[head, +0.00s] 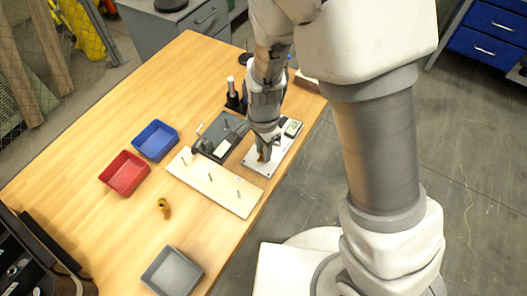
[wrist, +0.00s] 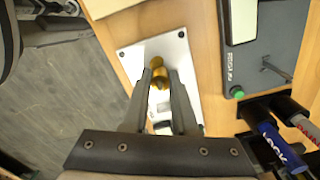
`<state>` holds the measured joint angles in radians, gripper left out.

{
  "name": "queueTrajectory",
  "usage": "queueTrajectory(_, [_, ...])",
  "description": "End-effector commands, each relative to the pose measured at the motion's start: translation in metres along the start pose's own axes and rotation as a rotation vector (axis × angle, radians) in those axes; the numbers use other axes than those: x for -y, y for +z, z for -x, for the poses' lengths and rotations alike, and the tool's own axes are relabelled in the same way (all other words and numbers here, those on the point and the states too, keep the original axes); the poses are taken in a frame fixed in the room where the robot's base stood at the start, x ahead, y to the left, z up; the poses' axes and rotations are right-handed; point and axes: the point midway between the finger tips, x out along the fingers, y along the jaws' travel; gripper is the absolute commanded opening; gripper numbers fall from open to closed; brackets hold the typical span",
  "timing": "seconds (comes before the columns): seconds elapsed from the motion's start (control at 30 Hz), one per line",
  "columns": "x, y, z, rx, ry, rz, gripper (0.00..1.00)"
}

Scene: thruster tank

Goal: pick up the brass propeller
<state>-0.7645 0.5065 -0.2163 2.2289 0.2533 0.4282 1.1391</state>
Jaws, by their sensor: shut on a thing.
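My gripper (head: 263,146) points down over a flat white plate (head: 251,168) on the wooden table. In the wrist view its two fingers (wrist: 160,76) are shut on the brass propeller (wrist: 158,62), which shows as rounded golden parts between and beyond the fingertips. In the head view only a bit of the propeller (head: 261,157) shows below the fingers. The white plate also shows under it in the wrist view (wrist: 132,56). I cannot tell whether the propeller touches the plate. A second small brass piece (head: 164,208) lies apart on the table.
A pale board with upright pegs (head: 207,187) lies left of the white plate, and a dark grey device (head: 220,140) stands behind the board. Red (head: 124,174), blue (head: 156,140) and grey (head: 172,272) bins stand on the table.

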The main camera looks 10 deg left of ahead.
Motion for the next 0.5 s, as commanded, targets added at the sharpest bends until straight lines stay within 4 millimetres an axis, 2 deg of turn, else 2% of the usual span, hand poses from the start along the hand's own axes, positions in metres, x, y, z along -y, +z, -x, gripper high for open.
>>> queueTrajectory(0.27, [0.001, 0.0, 0.012, 0.0, -0.003, 0.001, 0.0])
queueTrajectory(0.5, [-0.002, -0.003, 0.048, 0.0, -0.003, -0.002, 0.0])
